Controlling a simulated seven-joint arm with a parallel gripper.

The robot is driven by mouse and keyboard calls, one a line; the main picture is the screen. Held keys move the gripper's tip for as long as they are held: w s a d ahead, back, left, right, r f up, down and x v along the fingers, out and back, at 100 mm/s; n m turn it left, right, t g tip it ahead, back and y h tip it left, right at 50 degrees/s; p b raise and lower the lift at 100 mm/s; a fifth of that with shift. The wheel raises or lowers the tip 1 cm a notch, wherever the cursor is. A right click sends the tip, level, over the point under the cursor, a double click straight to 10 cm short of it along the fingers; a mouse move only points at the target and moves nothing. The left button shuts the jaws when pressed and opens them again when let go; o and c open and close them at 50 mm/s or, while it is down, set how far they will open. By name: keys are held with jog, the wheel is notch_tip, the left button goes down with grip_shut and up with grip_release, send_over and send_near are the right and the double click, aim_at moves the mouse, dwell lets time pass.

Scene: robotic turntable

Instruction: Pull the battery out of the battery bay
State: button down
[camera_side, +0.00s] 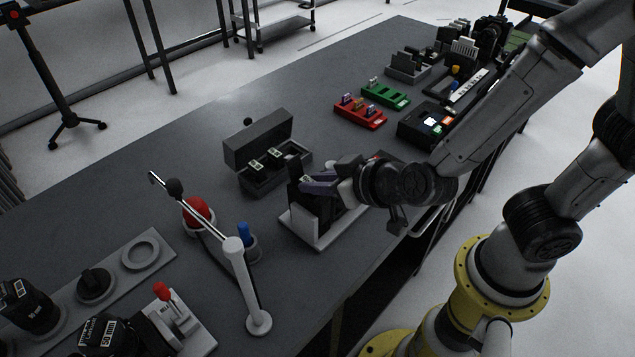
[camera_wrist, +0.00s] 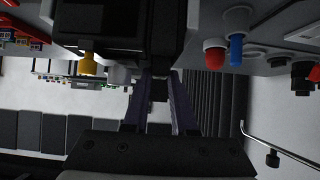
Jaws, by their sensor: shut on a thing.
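The battery bay (camera_side: 330,212) is a dark block on a white base near the middle of the table in the side view. Its dark body (camera_wrist: 105,25) fills the upper left of the wrist view. My gripper (camera_side: 312,185) reaches in from the right at the top of the bay, with its purple-grey fingers closed on the battery (camera_side: 305,179), a small dark piece with a pale label. In the wrist view the fingers (camera_wrist: 159,85) come close together beside the bay. The fingers hide most of the battery, and I cannot tell how much of it sits inside the bay.
An open dark case (camera_side: 258,142) holding labelled batteries stands just left of the bay. A red button (camera_side: 198,211), a blue button (camera_side: 245,232) and a white post with a lever (camera_side: 245,285) stand nearer the front. Red and green trays (camera_side: 360,115) lie further back.

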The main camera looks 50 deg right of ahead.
notch_tip(320, 180, up, 6)
dwell(1.5)
jog(key=shift+r, duration=0.15)
